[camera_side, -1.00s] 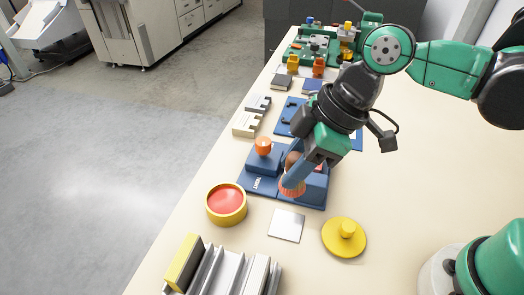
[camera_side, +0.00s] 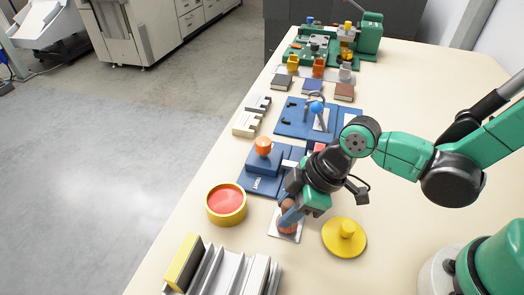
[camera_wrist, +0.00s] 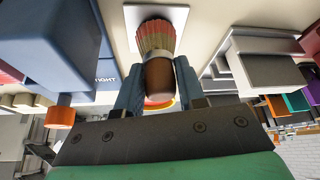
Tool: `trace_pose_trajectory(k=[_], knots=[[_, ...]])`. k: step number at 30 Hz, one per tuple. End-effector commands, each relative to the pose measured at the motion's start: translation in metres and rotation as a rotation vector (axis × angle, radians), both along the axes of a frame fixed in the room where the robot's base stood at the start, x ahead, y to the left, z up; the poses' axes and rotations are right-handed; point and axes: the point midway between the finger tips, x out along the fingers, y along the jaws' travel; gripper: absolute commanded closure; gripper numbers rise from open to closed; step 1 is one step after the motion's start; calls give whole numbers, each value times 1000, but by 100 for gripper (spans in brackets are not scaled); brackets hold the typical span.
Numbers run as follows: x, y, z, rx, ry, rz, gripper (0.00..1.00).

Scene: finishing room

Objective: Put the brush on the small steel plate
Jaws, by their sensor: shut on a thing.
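My gripper (camera_side: 290,214) is shut on the brush (camera_side: 287,229), which has a brown handle and reddish bristles pointing down. In the wrist view my two blue fingers (camera_wrist: 160,86) clasp the brown handle of the brush (camera_wrist: 155,38) from both sides. The small steel plate (camera_side: 274,228) is a pale square lying on the table. The brush is over the plate with its bristles at or just above the surface; I cannot tell if they touch. The plate also shows behind the bristles in the wrist view (camera_wrist: 132,20).
A yellow round bowl with a red inside (camera_side: 226,205) stands left of the plate. A yellow knobbed lid (camera_side: 344,239) lies to its right. A blue fixture with an orange knob (camera_side: 263,158) is behind. A ridged metal rack (camera_side: 220,270) is in front.

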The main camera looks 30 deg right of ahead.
Motion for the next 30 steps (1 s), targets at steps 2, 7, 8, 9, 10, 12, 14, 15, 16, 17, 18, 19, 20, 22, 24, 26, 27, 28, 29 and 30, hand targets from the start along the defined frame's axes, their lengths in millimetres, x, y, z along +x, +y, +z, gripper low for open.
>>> trace_pose_trajectory(k=[2, 7, 8, 9, 10, 12, 14, 15, 16, 17, 18, 19, 20, 22, 24, 26, 27, 28, 29, 30], knots=[[0, 0, -1, 0, 0, 0, 100], [0, 0, -1, 0, 0, 0, 100], [0, 0, -1, 0, 0, 0, 100], [0, 0, -2, 0, 0, 0, 100], [0, 0, -2, 0, 0, 0, 100], [0, 0, -4, 0, 0, 0, 63], [0, 0, -4, 0, 0, 0, 46], [0, 0, -4, 0, 0, 0, 35], [0, 0, -4, 0, 0, 0, 34], [0, 0, -4, 0, 0, 0, 34], [0, 0, -4, 0, 0, 0, 34], [0, 0, -4, 0, 0, 0, 34], [0, 0, -3, 0, 0, 0, 34], [0, 0, -3, 0, 0, 0, 34], [0, 0, -3, 0, 0, 0, 34], [0, 0, -2, 0, 0, 0, 34], [0, 0, -1, 0, 0, 0, 34], [-1, 0, 0, 0, 0, 0, 34], [-1, -1, 2, 0, 0, 0, 34], [-1, -2, 4, 0, 0, 0, 34]])
